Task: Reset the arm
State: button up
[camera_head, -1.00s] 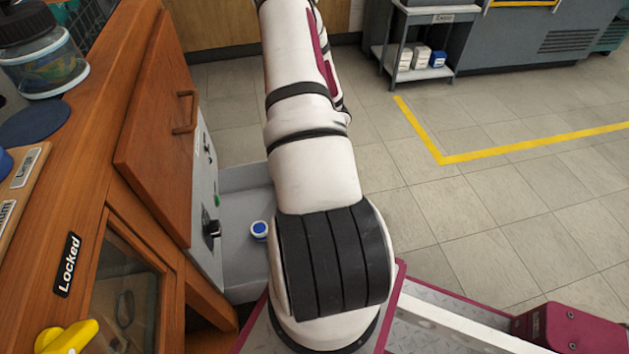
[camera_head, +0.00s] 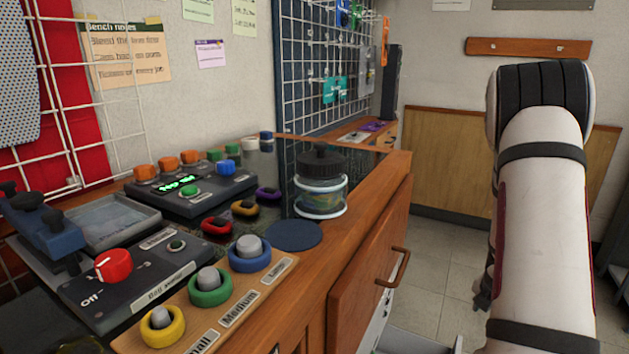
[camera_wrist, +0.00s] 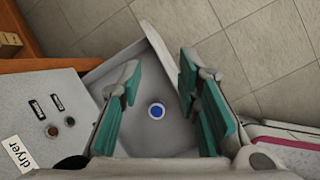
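My arm (camera_head: 541,210) stands along the right side of the head view, beside the workbench; its gripper end does not show there. In the wrist view my gripper (camera_wrist: 160,75) is open, its two teal-padded fingers well apart with nothing held. Below, a small round blue-and-white piece (camera_wrist: 156,111) lies in a grey tray (camera_wrist: 182,135). It appears between the fingers in the picture, apart from them.
A grey panel labelled dryer (camera_wrist: 50,115) borders the tray on the left. The wooden bench (camera_head: 352,215) holds a lidded jar (camera_head: 320,184), a ring board (camera_head: 215,310) and control boxes. A drawer handle (camera_head: 393,267) juts out. Tiled floor (camera_wrist: 245,50) lies beyond the tray.

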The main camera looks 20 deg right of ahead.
jog(key=w+a+r+m+h, duration=0.1)
jog(key=w+a+r+m, duration=0.15)
jog(key=r, duration=0.35)
jog(key=w+a+r+m+h, duration=0.1)
jog(key=a+r+m, duration=0.15)
jog(key=r, duration=0.45)
jog(key=s+a+r+m, duration=0.3)
jog(key=a+r+m, duration=0.4)
jog(key=a+r, duration=0.35)
jog(key=s+a+r+m+g+y, duration=0.1)
jog(key=s+a+r+m+y, duration=0.2)
jog(key=s+a, duration=0.9)
jog(key=s+a+r+m+g+y, duration=0.1)
jog(key=s+a+m+y, duration=0.4)
jog(key=a, duration=1.1)
jog(key=s+r+t+h+p, duration=0.1)
jog(key=r+t+p, duration=0.1)
jog(key=r+p, duration=1.3)
jog(key=s+r+t+h+p, duration=0.1)
jog(key=s+r+t+p, duration=0.1)
jog(key=r+p, duration=1.4)
jog(key=shift+s+d+r+n+p, duration=0.2)
jog(key=shift+s+r+n+p, duration=0.1)
jog(key=shift+r, duration=0.6)
